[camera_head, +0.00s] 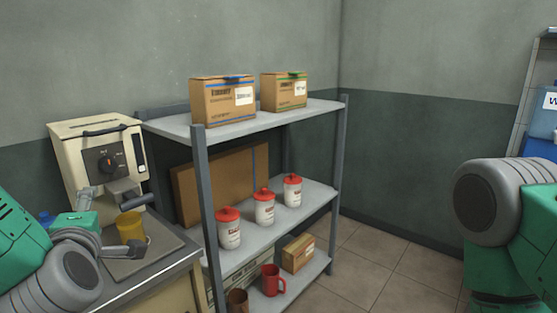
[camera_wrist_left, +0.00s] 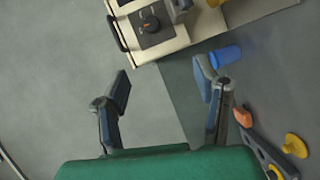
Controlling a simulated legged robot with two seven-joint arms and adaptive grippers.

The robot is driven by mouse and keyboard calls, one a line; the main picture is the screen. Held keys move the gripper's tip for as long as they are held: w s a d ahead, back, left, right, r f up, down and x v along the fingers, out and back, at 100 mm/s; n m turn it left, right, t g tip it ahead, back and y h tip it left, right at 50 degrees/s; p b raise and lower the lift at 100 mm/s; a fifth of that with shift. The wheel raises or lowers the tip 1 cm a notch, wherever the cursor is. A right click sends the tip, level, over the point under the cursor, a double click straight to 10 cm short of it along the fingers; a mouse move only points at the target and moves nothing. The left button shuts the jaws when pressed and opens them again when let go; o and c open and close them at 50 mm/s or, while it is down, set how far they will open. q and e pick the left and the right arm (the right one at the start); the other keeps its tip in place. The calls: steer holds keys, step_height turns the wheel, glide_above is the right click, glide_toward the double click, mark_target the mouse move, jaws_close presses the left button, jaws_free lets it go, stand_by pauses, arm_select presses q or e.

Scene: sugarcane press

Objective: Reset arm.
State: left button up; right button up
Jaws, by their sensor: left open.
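My left gripper (camera_wrist_left: 164,88) is open in the left wrist view, with its two dark fingers spread and nothing between them. In the head view my left arm (camera_head: 70,270) comes in at the lower left, in front of the counter and beside the beige press machine (camera_head: 75,152). The machine also shows at the top of the left wrist view (camera_wrist_left: 143,42), beyond the fingers. My right arm (camera_head: 487,203) shows at the right edge of the head view; its gripper is out of the picture.
A yellow cup (camera_head: 130,228) stands on the counter near my left arm. A blue cup (camera_wrist_left: 225,57) is close to one finger in the wrist view. A metal shelf (camera_head: 325,105) holds boxes, red-lidded canisters and mugs. Tiled floor (camera_head: 385,265) is clear to its right.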

arm_select(q)
steer(key=s+d+f+m+g+h, duration=0.2)
steer(key=f+m, duration=0.2)
steer(key=f, duration=0.4)
steer(key=s+d+f+m+g+h, duration=0.1)
steer(key=s+f+m+g+h, duration=0.2)
steer(key=f, duration=0.5)
steer(key=s+d+f+m+g+h, duration=0.1)
steer(key=s+d+f+m, duration=0.1)
steer(key=f+m, duration=0.45)
steer(key=s+f+m+g, duration=0.4)
steer(key=s+f, duration=0.4)
steer(key=s, duration=0.3)
steer(key=s+f+m+g+h, duration=0.1)
steer(key=s+f+m+g, duration=0.3)
steer(key=s+f, duration=0.5)
steer(key=shift+s+a, duration=0.45)
steer(key=shift+s, duration=0.6)
steer(key=shift+w+a+f+m, duration=0.15)
steer(key=shift+m, duration=0.1)
arm_select(e)
steer(key=shift+a+r, duration=0.1)
steer(key=shift+a, duration=0.1)
steer(key=shift+d, duration=0.1)
